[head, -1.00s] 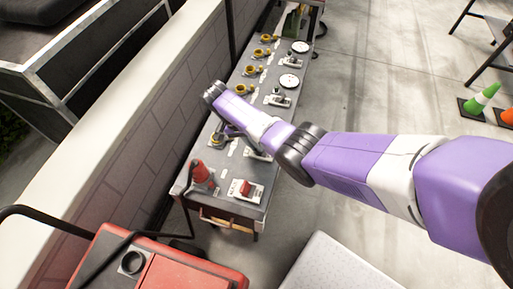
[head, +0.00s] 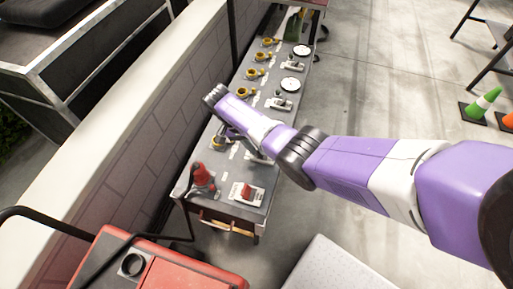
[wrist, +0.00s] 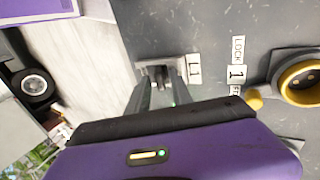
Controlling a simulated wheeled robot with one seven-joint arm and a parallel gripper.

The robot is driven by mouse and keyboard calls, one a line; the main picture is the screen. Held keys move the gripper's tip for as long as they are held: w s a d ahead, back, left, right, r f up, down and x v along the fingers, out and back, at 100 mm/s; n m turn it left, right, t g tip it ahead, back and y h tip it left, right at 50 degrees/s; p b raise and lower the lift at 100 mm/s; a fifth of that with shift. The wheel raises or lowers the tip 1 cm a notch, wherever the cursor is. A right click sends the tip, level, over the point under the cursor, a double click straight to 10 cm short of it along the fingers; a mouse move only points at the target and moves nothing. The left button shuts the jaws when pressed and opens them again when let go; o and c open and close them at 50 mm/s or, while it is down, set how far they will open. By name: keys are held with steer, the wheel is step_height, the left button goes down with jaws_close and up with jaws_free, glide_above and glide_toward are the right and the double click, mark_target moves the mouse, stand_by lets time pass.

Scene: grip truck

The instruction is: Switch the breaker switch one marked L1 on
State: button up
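The L1 breaker switch (wrist: 168,62) shows in the wrist view as a small grey block with a dark lever, beside a white label reading L1 (wrist: 194,68). My gripper (wrist: 161,84) points at it with two grey fingers apart, one on each side of the lever area. I cannot tell whether either finger touches the lever. In the head view my gripper (head: 230,132) is low over the panel table, and my arm hides most of the switch.
The grey panel table (head: 226,178) carries yellow-ringed knobs (head: 251,74), other breakers (head: 279,104) and round gauges (head: 290,84). A red part (head: 202,176) and a red switch (head: 247,191) sit at the near end. A brick wall (head: 150,140) borders the left. Cones (head: 483,103) stand far right.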

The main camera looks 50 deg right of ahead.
steer(key=v, duration=0.7)
steer(key=shift+w+r, duration=0.15)
steer(key=shift+r, duration=0.2)
